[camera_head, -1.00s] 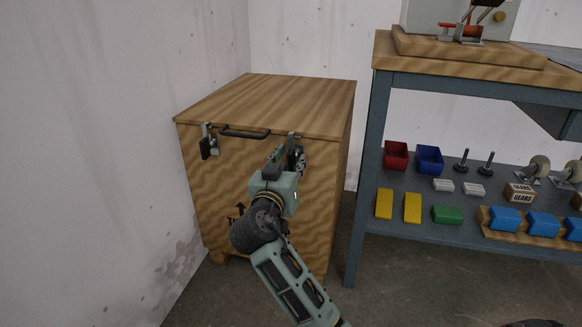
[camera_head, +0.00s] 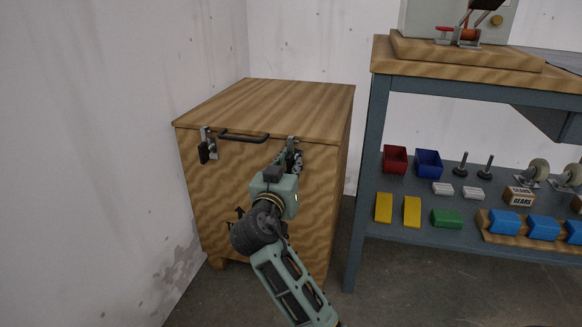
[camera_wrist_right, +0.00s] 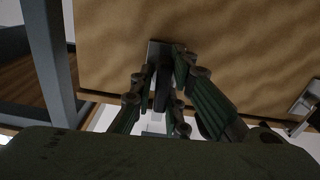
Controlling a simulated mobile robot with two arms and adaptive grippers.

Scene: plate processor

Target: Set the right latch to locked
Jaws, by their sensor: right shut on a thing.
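The right latch (camera_head: 291,142) is on the front of the wooden chest (camera_head: 217,184), just under the lid edge, with a metal plate and a dark handle. My right gripper (camera_head: 293,160) reaches up to it from below and covers part of it. In the right wrist view, the fingers of my right gripper (camera_wrist_right: 162,90) are shut on the dark handle of the right latch (camera_wrist_right: 162,84), and its metal plate shows beyond them. Whether its hook is engaged is hidden. My left gripper is not in view.
The left latch (camera_head: 206,146) hangs on the chest front, left of the black lid handle (camera_head: 243,136). The lid (camera_head: 270,105) is down. A workbench (camera_head: 378,140) with bins and blocks on its shelf stands close to the right. A wall is at the left.

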